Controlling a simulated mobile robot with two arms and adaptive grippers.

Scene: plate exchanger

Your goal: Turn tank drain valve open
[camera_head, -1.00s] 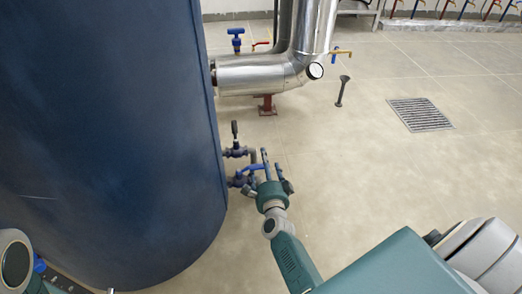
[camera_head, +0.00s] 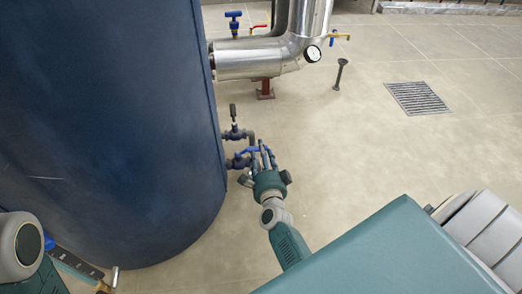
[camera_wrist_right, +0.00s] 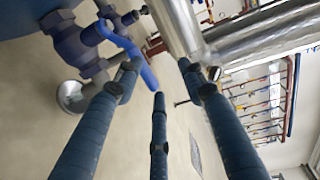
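The dark blue tank (camera_head: 110,120) fills the left of the head view. Low on its right side is a valve (camera_head: 236,163) with a blue lever handle (camera_head: 250,149). The handle (camera_wrist_right: 136,55) also shows large in the right wrist view, running from the valve body (camera_wrist_right: 78,48) toward my fingers. My right gripper (camera_head: 262,152) has its fingers spread around the handle's free end. In the wrist view the left finger overlaps the handle, and its end lies between that finger and the middle one; contact cannot be told.
A second valve (camera_head: 234,134) with a dark upright handle sits just above. Silvery pipes (camera_head: 262,57) with a gauge (camera_head: 312,54) and a blue-handled valve (camera_head: 234,23) stand behind.

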